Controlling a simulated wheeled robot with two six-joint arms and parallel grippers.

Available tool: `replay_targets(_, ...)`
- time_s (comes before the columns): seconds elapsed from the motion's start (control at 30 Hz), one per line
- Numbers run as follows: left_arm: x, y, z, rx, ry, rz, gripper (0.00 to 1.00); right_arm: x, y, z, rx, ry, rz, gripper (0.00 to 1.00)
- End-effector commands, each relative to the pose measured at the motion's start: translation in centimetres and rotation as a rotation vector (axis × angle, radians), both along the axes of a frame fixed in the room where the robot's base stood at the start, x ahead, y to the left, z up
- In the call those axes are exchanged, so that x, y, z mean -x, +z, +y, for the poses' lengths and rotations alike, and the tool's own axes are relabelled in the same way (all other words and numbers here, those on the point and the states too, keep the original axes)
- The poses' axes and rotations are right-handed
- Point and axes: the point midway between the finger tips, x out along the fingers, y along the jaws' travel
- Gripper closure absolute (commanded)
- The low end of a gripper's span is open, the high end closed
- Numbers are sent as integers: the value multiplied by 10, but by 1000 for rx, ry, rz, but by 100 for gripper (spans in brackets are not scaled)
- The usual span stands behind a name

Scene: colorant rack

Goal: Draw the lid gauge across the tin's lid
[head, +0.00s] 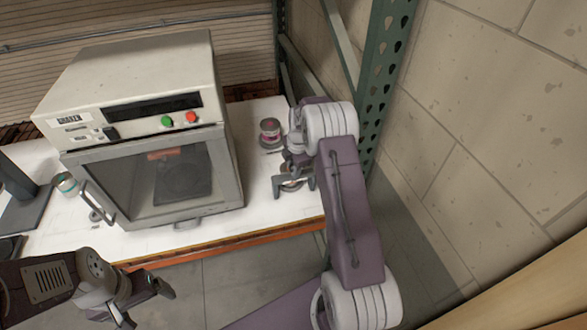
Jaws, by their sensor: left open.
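My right gripper (293,186) is low over the table, nearer the front edge than this tin. Its fingers are spread around or above a round greyish thing (291,184), partly hidden; I cannot tell whether they touch it. My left gripper (146,304) is open and empty, in front of the table at the lower left.
The shaker cabinet (150,100) with a glass door and handle fills the table's middle. A green rack post (385,70) and block wall stand close on the right.

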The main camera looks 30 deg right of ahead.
Motion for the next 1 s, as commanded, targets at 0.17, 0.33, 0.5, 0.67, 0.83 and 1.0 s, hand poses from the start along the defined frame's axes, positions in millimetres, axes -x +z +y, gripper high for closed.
replay_targets(0.17,-1,2,0,0,0,-1,13,-6,9,-2,7,-1,-21,100)
replay_targets(0.33,-1,2,0,0,0,-1,13,-4,7,-2,6,-1,-16,51)
replay_targets(0.5,-1,1,0,0,0,-1,13,-4,6,-2,4,-1,-13,49)
replay_targets(0.67,0,0,0,0,0,-1,13,-3,7,-1,4,-1,-12,49)
replay_targets(0.83,-1,-12,0,0,0,-1,13,3,32,-1,7,-1,-19,49)
replay_targets(1.0,-1,-21,0,0,0,-1,13,12,70,-1,7,0,-20,49)
